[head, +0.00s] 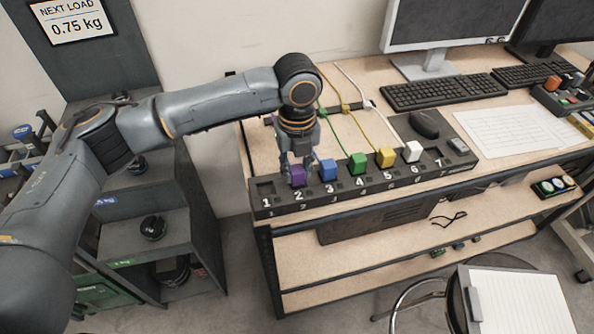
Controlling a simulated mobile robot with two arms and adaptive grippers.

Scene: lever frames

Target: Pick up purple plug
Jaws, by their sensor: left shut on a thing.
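The purple plug (297,175) sits at position 2 of the dark numbered socket strip (345,193) along the table's front left edge. My left gripper (297,164) points down over the purple plug and is shut on it. The plug's top is partly hidden by the fingers. I cannot tell whether the plug is still seated in its socket or slightly raised. My right gripper is not in the view.
Blue (327,169), green (358,163), yellow (385,157) and white (412,151) plugs stand in a row right of the purple one, with cables running behind. A black mouse (424,124) and keyboard (442,92) lie further back. A clipboard (515,300) is at the lower right.

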